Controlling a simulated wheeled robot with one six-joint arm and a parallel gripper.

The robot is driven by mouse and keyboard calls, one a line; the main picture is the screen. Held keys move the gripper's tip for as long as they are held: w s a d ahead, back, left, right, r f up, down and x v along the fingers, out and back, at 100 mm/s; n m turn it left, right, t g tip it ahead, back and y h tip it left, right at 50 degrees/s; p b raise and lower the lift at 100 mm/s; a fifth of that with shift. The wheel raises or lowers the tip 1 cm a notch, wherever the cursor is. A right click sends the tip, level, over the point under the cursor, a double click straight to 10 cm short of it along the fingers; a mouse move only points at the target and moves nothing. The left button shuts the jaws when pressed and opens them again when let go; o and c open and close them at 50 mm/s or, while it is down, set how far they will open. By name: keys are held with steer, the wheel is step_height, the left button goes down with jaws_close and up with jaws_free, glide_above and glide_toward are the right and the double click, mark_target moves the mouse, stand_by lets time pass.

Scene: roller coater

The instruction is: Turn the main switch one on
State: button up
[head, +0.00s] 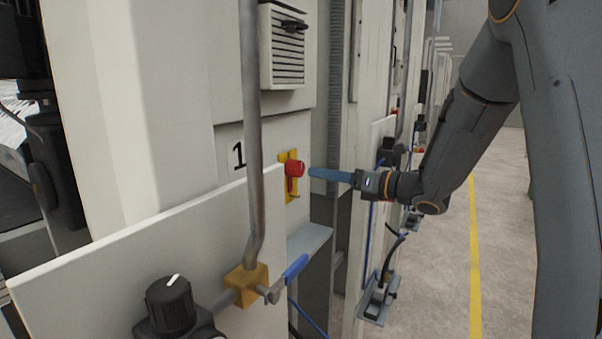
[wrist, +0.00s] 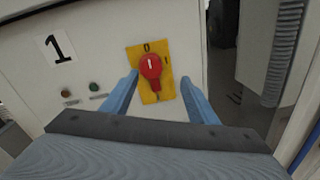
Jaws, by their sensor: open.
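Main switch one is a red rotary knob (head: 294,169) on a yellow plate (head: 291,193), set on the white cabinet beside a black "1". In the wrist view the red knob (wrist: 151,69) sits near the middle on its yellow plate (wrist: 168,86), with a white mark on the knob and small letters on the plate. My gripper (head: 312,173) points left at the knob, its blue fingertips close to it in the head view. In the wrist view my gripper (wrist: 159,80) is open, one blue finger on each side of the knob. Whether the fingers touch it is unclear.
A white panel (head: 160,270) with a black dial (head: 169,303) stands in front. A grey vertical pipe (head: 254,130) with a blue-handled valve (head: 290,273) is left of my gripper. Two small buttons (wrist: 93,87) sit left of the switch. The floor at right is clear.

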mark_target(301, 169)
steer(key=w+a+p, duration=0.1)
steer(key=a, duration=0.1)
steer(key=w+a+n+p, duration=0.1)
steer(key=a, duration=0.1)
steer(key=w+a+n+y, duration=0.1)
steer(key=a, duration=0.2)
steer(key=shift+w+r+g+p, duration=0.15)
steer(key=shift+r+g+p, duration=0.05)
steer(key=shift+g+p, duration=0.2)
steer(key=c, duration=1)
steer(key=shift+c, duration=0.2)
